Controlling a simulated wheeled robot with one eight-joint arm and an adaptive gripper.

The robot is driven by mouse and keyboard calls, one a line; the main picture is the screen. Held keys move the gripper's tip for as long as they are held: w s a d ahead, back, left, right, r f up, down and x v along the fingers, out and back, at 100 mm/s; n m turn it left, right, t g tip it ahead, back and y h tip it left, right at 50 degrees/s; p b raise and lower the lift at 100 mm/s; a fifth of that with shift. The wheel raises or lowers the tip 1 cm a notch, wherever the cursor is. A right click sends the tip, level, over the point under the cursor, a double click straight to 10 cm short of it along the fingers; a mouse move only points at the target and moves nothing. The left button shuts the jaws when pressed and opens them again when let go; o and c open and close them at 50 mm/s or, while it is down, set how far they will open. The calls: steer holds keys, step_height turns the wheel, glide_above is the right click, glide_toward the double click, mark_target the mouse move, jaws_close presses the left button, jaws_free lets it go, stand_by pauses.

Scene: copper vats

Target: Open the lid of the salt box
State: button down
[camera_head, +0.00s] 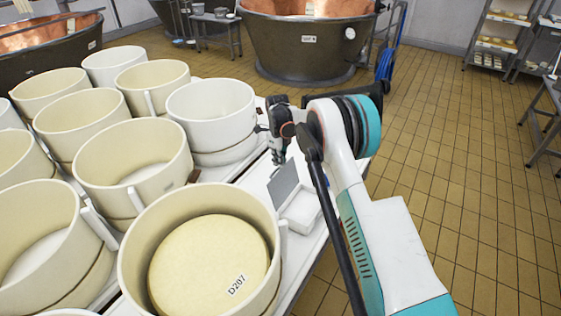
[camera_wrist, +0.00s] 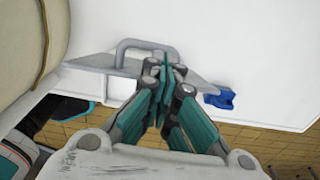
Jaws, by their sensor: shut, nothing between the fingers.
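The salt box (camera_head: 303,212) is a small white box on the white table, right of the cheese moulds. A flat grey panel (camera_head: 284,186), which looks like its lid, lies at its upper left and seems tilted. How far it is open I cannot tell. My gripper (camera_head: 277,159) is just beyond the panel, pointing down. In the wrist view, my gripper (camera_wrist: 164,65) is shut and empty. Its fingertips overlap a grey plate (camera_wrist: 108,67) with a grey loop handle (camera_wrist: 147,44); whether they touch it I cannot tell.
Several round moulds (camera_head: 212,112) crowd the table to the left; the nearest holds a cheese (camera_head: 208,267) marked D207. A copper vat (camera_head: 305,45) stands behind. A blue object (camera_wrist: 220,97) is right of my fingers. Tiled floor (camera_head: 450,150) is open to the right.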

steer(key=shift+s+f, duration=0.25)
steer(key=shift+f, duration=0.4)
step_height(320, 180, up, 13)
steer(key=s+d+r+n+t, duration=0.1)
steer(key=s+d+r+n, duration=0.15)
steer(key=r, duration=0.45)
steer(key=s+d+r+n+t, duration=0.1)
steer(key=s+d+r+n, duration=0.2)
steer(key=r, duration=0.4)
steer(key=s+d+r+n+t, duration=0.1)
steer(key=s+d+r+n, duration=0.1)
steer(key=s+r+n, duration=0.35)
steer(key=s+d+r+n+t, duration=0.1)
steer(key=s+d+r+n, duration=0.15)
steer(key=s, duration=0.65)
steer(key=s+d+f+n+t, duration=0.1)
steer(key=s+n, duration=0.5)
steer(key=s, duration=0.6)
steer(key=s+d+f+n+t, duration=0.2)
steer(key=s+n, duration=0.4)
steer(key=s, duration=0.7)
steer(key=shift+d+f, duration=0.55)
steer(key=shift+f, duration=0.25)
